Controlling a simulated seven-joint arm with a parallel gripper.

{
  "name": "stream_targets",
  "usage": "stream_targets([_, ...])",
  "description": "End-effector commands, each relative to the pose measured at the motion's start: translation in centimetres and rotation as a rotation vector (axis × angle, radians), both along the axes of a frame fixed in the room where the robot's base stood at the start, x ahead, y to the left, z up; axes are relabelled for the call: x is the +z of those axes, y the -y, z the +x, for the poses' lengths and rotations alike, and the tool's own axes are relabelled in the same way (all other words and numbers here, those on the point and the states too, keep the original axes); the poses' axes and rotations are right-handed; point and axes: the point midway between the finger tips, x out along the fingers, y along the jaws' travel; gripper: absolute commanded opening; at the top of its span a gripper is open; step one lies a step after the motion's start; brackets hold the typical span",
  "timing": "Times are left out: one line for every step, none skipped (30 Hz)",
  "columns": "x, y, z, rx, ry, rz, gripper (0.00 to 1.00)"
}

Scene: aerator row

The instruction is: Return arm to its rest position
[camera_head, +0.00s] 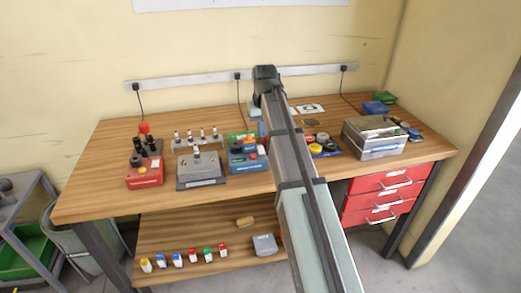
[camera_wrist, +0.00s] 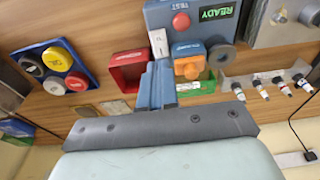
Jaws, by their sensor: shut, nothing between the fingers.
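My arm (camera_head: 305,195) reaches from the lower right of the head view up over the workbench, and its dark far joint (camera_head: 266,76) is near the wall. In the wrist view my gripper (camera_wrist: 158,66) points at the bench, its blue-grey fingers shut together with nothing between them. The fingertips appear between a red tray (camera_wrist: 130,72) and a blue block with an orange knob (camera_wrist: 187,68). I cannot tell whether they touch anything. In the head view the fingers are mostly hidden or not clearly told apart from the devices.
The wooden bench (camera_head: 95,185) holds a red-buttoned device (camera_head: 145,172), a grey device (camera_head: 200,172), a row of aerators (camera_wrist: 265,85), a blue tray of round caps (camera_wrist: 40,62) and a grey box (camera_head: 375,143). A blue station marked READY (camera_wrist: 195,22) is close by. The bench's left front is clear.

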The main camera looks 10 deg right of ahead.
Motion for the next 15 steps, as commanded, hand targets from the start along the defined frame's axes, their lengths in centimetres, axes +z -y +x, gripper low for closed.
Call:
stream_targets([0.2, 0.0, 0.0, 0.0, 0.0, 0.0, 0.0])
stream_targets([0.2, 0.0, 0.0, 0.0, 0.0, 0.0, 0.0])
stream_targets([0.3, 0.0, 0.0, 0.0, 0.0, 0.0, 0.0])
stream_targets([0.3, 0.0, 0.0, 0.0, 0.0, 0.0, 0.0])
stream_targets([0.3, 0.0, 0.0, 0.0, 0.0, 0.0, 0.0])
stream_targets([0.2, 0.0, 0.0, 0.0, 0.0, 0.0, 0.0])
stream_targets([0.2, 0.0, 0.0, 0.0, 0.0, 0.0, 0.0])
stream_targets([0.2, 0.0, 0.0, 0.0, 0.0, 0.0, 0.0])
stream_targets([0.2, 0.0, 0.0, 0.0, 0.0, 0.0, 0.0])
stream_targets([0.2, 0.1, 0.0, -0.002, 0.0, -0.001, 0.0])
stream_targets([0.1, 0.2, -0.1, -0.005, 0.0, -0.002, 0.0])
stream_targets([0.0, 0.7, -0.1, -0.014, 0.001, -0.007, 0.0])
stream_targets([-0.2, 1.2, -0.2, -0.025, 0.003, -0.012, 0.0])
stream_targets([-0.5, 1.9, -0.2, -0.04, 0.005, -0.018, 0.0])
stream_targets([-1.0, 3.1, -0.4, -0.067, 0.01, -0.031, 0.0])
